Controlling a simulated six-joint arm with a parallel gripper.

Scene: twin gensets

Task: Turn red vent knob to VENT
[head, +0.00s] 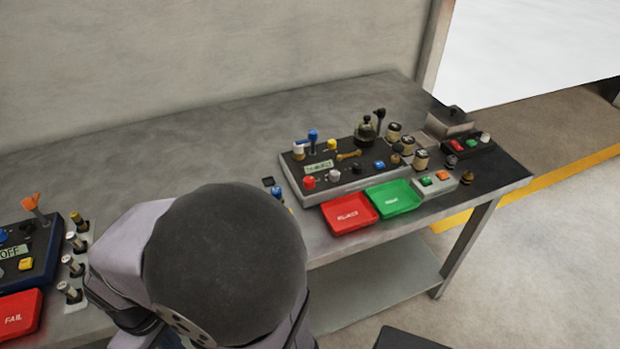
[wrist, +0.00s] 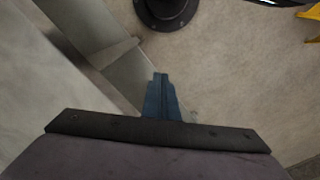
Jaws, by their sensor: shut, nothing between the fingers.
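A small red knob (head: 309,182) stands at the front left corner of the dark control panel (head: 345,191) on the right half of the bench. It is the only red knob I can make out on that panel; its marking and setting are too small to read. My gripper (wrist: 160,76) shows in the wrist view as blue fingers closed together, with nothing between them. It points down over the floor and a metal bench leg, with no knob near it. In the head view my arm hides the gripper, well to the left of and nearer than the red knob.
A red tray (head: 349,214) and a green tray (head: 393,198) sit in front of the panel. Levers, a brass handle (head: 348,155) and other knobs crowd the panel. A second panel (head: 30,250) with an orange lever stands at the far left. The bench's back (head: 200,135) is clear.

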